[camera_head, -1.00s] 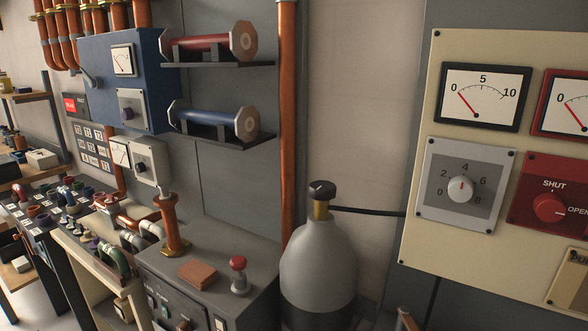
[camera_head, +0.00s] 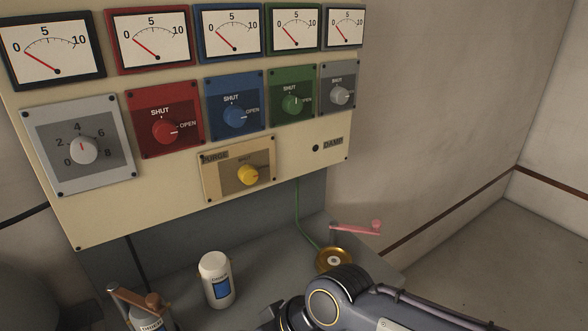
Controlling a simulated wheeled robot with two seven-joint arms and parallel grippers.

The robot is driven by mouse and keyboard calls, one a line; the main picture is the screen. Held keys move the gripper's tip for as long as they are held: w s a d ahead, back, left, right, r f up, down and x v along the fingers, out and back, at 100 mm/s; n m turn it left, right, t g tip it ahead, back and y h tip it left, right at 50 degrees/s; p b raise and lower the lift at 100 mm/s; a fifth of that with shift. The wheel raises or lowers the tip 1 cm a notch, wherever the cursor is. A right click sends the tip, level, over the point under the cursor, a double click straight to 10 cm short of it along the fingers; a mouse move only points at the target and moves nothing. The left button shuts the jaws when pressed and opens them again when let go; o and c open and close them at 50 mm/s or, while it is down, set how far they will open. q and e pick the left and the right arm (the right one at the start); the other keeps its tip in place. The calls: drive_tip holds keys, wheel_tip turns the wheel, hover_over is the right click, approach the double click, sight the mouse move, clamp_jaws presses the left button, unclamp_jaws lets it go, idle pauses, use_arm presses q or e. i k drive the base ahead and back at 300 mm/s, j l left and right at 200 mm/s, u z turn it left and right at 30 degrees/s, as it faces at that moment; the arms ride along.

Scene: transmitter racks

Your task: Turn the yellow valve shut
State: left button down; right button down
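The yellow valve (camera_head: 248,175) is a round knob on a tan plate marked PURGE (camera_head: 214,188), low on the cream panel. A SHUT mark sits above the knob. The knob's pointer seems to face right, away from SHUT, but it is small. Nothing touches the knob. My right arm (camera_head: 345,302) comes in at the bottom right, below the panel and apart from the valve. Its dark front end reaches the bottom edge, and its fingertips cannot be made out. My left gripper is not in view.
Red (camera_head: 165,130), blue (camera_head: 234,117), green (camera_head: 293,104) and grey (camera_head: 340,95) knobs surround the valve, with a larger grey dial (camera_head: 83,150) at left. A white bottle (camera_head: 216,280), brass disc (camera_head: 333,260) and pink lever (camera_head: 358,228) are below. Space before the valve looks clear.

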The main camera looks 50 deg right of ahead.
sight(247, 174)
drive_tip(key=z, duration=1.3)
